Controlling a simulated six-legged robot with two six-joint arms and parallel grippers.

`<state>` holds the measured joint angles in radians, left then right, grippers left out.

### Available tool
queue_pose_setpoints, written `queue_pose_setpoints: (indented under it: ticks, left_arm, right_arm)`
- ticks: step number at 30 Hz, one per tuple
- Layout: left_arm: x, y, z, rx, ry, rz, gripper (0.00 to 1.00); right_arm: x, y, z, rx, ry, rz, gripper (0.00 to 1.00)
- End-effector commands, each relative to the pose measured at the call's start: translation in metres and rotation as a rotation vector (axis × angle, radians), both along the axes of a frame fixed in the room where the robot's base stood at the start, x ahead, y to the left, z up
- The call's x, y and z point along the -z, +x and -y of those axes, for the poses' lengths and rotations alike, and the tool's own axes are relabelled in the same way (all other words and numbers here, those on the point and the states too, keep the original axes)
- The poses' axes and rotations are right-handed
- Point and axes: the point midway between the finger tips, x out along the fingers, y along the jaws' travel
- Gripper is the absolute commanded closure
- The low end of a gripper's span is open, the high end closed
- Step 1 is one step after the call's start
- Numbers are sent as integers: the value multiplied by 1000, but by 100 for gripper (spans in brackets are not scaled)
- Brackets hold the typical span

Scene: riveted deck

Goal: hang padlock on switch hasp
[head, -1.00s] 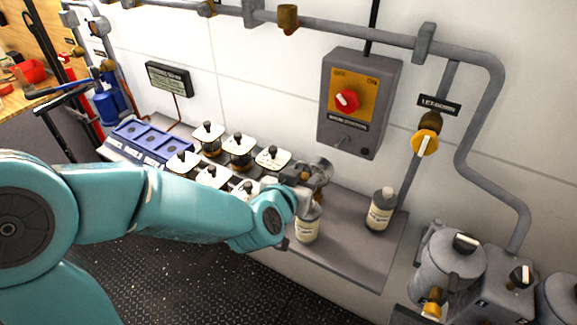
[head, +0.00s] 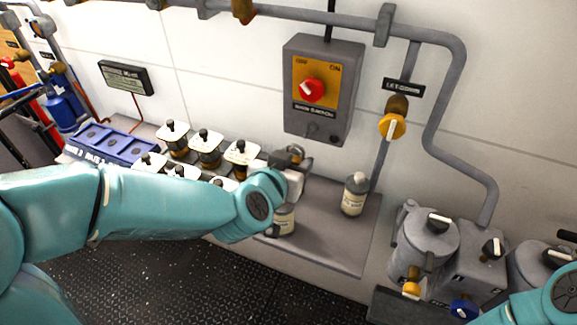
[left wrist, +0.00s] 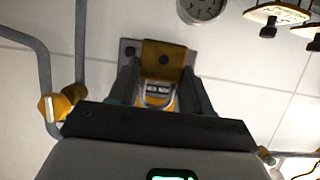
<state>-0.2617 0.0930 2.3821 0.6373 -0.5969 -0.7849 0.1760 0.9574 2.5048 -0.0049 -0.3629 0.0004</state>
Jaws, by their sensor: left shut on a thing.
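The switch box (head: 324,100) is grey with an orange plate and a red knob, and hangs on the wall. Its hasp (head: 313,128) shows small and dark under the black label. My left gripper (head: 293,165) is just below and left of the box's lower edge. In the left wrist view, which is upside down, its fingers (left wrist: 160,85) are shut on a brass padlock (left wrist: 163,58) with a dark keyhole. The shackle (left wrist: 158,100) points toward the box. I cannot tell whether it touches the hasp. My right gripper is out of view.
A grey shelf (head: 335,240) under the box holds two bottles, one (head: 355,194) right of my gripper. White-lidded jars (head: 205,145) stand to the left. A yellow valve (head: 392,126) and pipe are right of the box. Grey canisters (head: 425,245) stand at lower right.

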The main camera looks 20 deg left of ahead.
Motion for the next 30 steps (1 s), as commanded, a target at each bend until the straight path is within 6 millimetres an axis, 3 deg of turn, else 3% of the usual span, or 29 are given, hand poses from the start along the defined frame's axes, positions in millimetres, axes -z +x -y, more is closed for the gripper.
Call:
queue_pose_setpoints:
  ticks: [30]
  left_arm:
    - [10,68,0,-3,0,-2,84]
  right_arm:
    - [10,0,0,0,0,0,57]
